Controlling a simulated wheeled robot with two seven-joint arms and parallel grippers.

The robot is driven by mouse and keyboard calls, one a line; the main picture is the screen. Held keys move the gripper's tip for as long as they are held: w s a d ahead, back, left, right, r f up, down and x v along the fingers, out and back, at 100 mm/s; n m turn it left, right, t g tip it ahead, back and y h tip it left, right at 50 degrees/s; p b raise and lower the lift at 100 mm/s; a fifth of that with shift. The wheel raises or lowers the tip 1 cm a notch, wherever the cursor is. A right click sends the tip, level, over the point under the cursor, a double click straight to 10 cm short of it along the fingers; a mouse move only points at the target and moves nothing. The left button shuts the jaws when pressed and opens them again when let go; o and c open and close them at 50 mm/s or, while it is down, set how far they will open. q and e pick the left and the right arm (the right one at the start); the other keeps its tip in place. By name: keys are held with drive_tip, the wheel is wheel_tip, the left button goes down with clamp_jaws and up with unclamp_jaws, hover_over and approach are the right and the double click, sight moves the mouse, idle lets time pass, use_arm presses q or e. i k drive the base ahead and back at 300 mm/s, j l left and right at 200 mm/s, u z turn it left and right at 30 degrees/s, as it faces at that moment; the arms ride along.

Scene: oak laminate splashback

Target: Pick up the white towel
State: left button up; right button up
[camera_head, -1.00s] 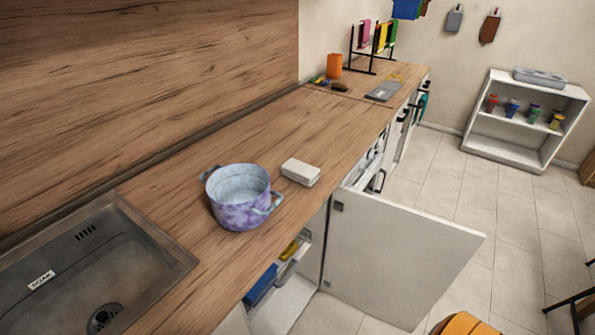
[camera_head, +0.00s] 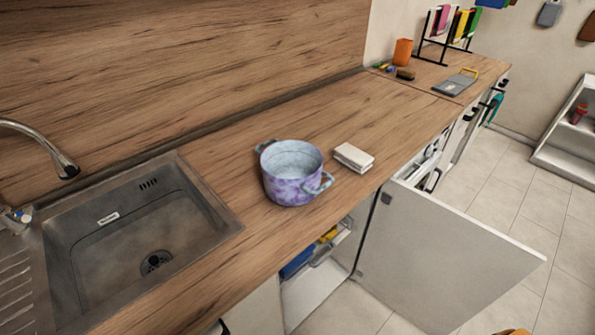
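A small white folded block, which looks like the towel (camera_head: 354,157), lies flat on the wooden counter (camera_head: 330,118). It is just right of a purple and pale blue pot (camera_head: 291,176) with two handles, close to the counter's front edge. Neither of my grippers shows in the head view.
A metal sink (camera_head: 125,235) with a tap (camera_head: 40,143) is at the left. An open white cabinet door (camera_head: 445,255) juts out below the counter. An orange cup (camera_head: 402,51), a rack (camera_head: 445,35) and a grey board (camera_head: 455,82) stand at the far end.

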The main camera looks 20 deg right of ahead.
sight(355, 159)
drive_tip(key=l+u, duration=0.3)
drive_tip(key=l, duration=0.85)
drive_tip(key=l+u, duration=0.3)
drive_tip(key=l, duration=0.9)
